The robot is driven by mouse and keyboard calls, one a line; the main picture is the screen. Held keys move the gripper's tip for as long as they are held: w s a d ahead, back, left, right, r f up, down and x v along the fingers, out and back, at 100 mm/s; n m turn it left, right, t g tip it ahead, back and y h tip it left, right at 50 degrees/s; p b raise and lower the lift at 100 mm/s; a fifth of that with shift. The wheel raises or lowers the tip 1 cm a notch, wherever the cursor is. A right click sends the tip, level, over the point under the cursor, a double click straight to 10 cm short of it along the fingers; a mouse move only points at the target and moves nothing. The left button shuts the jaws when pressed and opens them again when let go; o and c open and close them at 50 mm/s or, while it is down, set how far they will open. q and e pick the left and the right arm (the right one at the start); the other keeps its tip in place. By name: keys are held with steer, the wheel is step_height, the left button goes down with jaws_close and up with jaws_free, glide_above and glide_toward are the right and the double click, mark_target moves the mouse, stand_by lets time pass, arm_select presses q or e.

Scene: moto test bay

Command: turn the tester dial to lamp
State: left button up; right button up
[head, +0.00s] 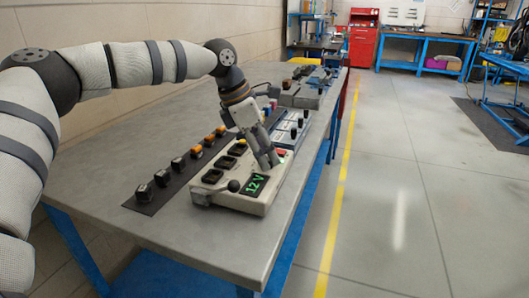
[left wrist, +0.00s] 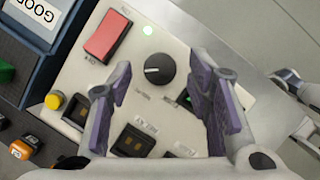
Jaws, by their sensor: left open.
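The tester is a pale box at the table's near right edge, with a green "12 V" display (head: 256,184) and a lever with a black ball (head: 233,186). Its black round dial (left wrist: 160,69) shows in the left wrist view, with a white mark pointing left in the picture. Small labels around it are too blurred to read. In the head view the dial is hidden behind my left gripper (head: 268,162). That gripper, also in the left wrist view (left wrist: 163,92), is open and points down at the panel. The dial lies beyond the gap between its fingers, with nothing held.
Black rocker switches (left wrist: 133,139) lie near the fingers. A dark strip of knobs (head: 162,178) lies left of the tester. Bins and boxes stand behind it.

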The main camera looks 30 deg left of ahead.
arm_select(q)
steer(key=v, duration=1.1)
steer(key=shift+s, duration=0.15)
steer(key=shift+r, duration=0.15)
